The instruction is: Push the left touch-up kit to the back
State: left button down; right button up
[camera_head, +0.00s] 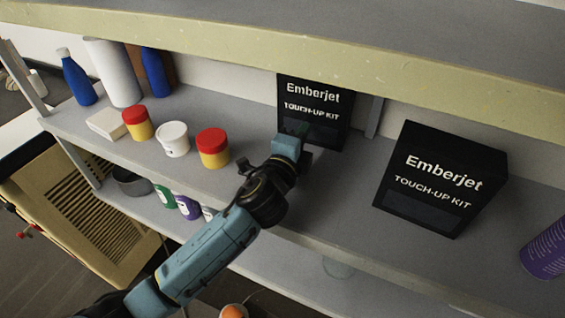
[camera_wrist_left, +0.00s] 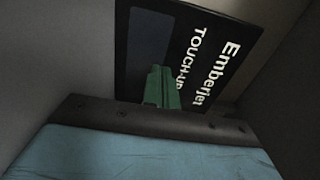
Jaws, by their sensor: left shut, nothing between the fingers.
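The left touch-up kit (camera_head: 314,104) is a black box with white "Emberjet TOUCH-UP KIT" lettering, standing upright on the grey shelf (camera_head: 345,185) close to the back wall. A second, matching touch-up kit (camera_head: 441,180) stands to the right, nearer the front edge. My left gripper (camera_head: 304,130) is shut and empty, at the lower front face of the left kit. In the left wrist view, the green fingers (camera_wrist_left: 162,88) are together in front of the left kit's face (camera_wrist_left: 185,50); whether they touch it I cannot tell. My right gripper is not in view.
Red-lidded yellow jars (camera_head: 213,148) and a white tub (camera_head: 174,139) stand left of my arm. Blue bottles (camera_head: 78,77) and a white cylinder (camera_head: 114,72) are further left. A purple cup (camera_head: 546,249) stands at far right. An upper shelf (camera_head: 400,66) overhangs the kits.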

pick_arm(q)
jog(key=v, duration=0.3)
jog(key=shift+s+a+p, duration=0.25)
jog(key=shift+s+p, duration=0.1)
jog(key=b+v, duration=0.1)
jog(key=v, duration=0.8)
